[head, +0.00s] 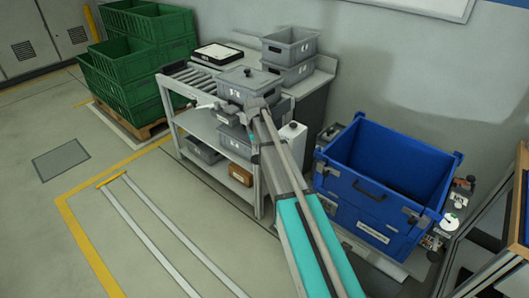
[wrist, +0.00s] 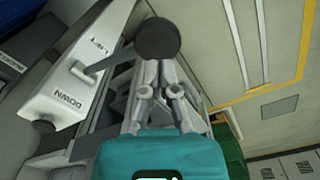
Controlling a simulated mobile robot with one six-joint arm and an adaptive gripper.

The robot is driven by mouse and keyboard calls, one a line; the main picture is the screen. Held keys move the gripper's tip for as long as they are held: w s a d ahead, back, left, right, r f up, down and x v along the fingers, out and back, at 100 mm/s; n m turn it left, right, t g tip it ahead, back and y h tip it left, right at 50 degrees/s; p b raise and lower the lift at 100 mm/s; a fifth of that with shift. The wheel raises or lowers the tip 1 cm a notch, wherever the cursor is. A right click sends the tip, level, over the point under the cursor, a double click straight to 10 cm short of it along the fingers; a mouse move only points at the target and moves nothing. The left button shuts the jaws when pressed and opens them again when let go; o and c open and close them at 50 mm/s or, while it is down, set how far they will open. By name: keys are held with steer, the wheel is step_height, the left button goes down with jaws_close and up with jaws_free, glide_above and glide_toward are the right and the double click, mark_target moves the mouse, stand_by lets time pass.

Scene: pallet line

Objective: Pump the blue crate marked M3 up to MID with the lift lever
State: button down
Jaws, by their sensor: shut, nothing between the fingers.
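The blue crate (head: 385,180) sits at the right in the head view, in the lift's frame. Its front label (head: 373,231) is too small to read. The white lever box (wrist: 75,75), marked LIFT and DOWN, stands left of my gripper in the wrist view; part of a white box (head: 292,137) shows beside my arm in the head view. The lift lever (wrist: 105,63) reaches from the box to a round black knob (wrist: 158,39). My gripper (wrist: 156,62) is shut and empty, its tips at the knob; contact is unclear.
Left of the lift stands a grey workbench (head: 205,125) with grey bins (head: 290,45). Green crates (head: 135,65) stand on a pallet at the far left. The left foreground floor is clear.

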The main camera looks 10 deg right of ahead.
steer(key=shift+r+p, duration=1.25)
steer(key=shift+r, duration=0.3)
steer(key=s+r+p, duration=0.2)
steer(key=s, duration=1.2)
steer(key=s+r+m+p, duration=0.1)
steer(key=s+r+p, duration=0.1)
steer(key=s, duration=1.3)
steer(key=shift+d, duration=0.2)
steer(key=shift+d, duration=0.1)
